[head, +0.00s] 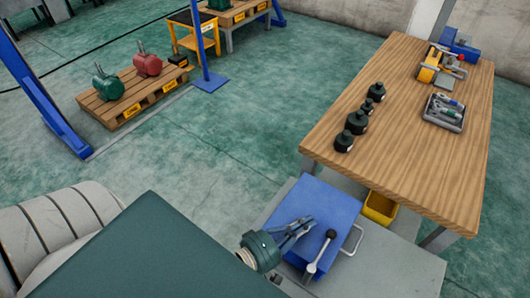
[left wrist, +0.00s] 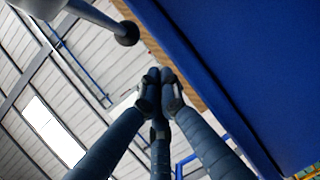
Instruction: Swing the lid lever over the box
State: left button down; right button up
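The blue box (head: 325,201) stands below the wooden table, and its blue surface fills the right of the left wrist view (left wrist: 235,60). The lid lever (head: 321,251) is a grey rod with a dark ball knob at its upper end, at the box's near right part. In the left wrist view the lever's knob (left wrist: 127,34) is at upper left, apart from the fingers. My left gripper (head: 307,222) is over the box, just left of the knob. Its fingertips (left wrist: 160,76) are together with nothing seen between them. My right gripper is not in view.
The wooden table (head: 425,155) behind holds several black weights (head: 356,122), a tool tray (head: 443,112) and a yellow tool (head: 430,65). A yellow bin (head: 380,208) is under it. A pallet (head: 125,115) with red and green parts is far left. Green floor between is clear.

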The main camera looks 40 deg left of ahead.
pick_arm(q)
jog(key=shift+w+d, duration=0.4)
jog(key=shift+d, duration=0.2)
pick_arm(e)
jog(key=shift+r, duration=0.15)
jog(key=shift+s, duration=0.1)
